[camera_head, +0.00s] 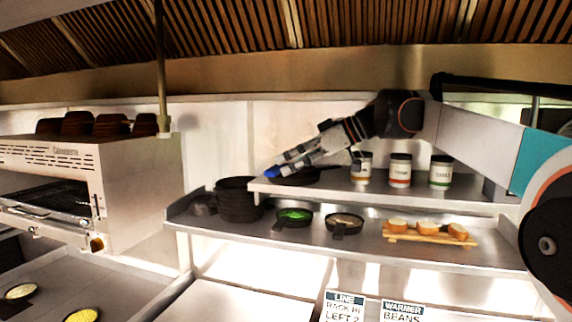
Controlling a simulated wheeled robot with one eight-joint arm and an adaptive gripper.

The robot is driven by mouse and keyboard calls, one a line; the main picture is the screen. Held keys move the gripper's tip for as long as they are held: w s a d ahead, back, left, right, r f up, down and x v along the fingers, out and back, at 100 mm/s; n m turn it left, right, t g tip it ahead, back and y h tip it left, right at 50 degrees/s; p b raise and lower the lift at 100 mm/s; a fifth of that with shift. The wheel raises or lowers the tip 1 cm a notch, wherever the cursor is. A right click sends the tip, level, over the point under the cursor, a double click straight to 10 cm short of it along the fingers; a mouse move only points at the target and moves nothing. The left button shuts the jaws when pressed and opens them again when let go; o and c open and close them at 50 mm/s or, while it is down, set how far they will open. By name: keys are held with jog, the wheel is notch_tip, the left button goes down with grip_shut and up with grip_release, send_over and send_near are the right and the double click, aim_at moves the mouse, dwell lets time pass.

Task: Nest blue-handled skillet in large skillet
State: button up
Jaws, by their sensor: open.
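My gripper (283,170) is over the left end of the upper shelf, reaching down and to the left. Its jaws are open, with a bright blue piece (272,172) at the fingertips. This looks like the blue handle of a skillet, but I cannot tell whether the fingers touch it. A dark, shallow skillet (298,180) lies on the upper shelf just below and behind the gripper, partly hidden by it. I cannot tell whether the blue piece belongs to this skillet. A stack of dark pans (240,205) stands at the left of the lower shelf; which is the large skillet is unclear.
On the upper shelf (395,186) stand several lidded jars (400,170) right of the gripper. The lower shelf holds a small pan with green food (294,217), another small pan (344,223) and a wooden board with buns (430,233). A grill oven (130,165) is at left.

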jog(key=v, duration=1)
jog(key=shift+d, duration=0.2)
jog(key=shift+s+r, duration=0.1)
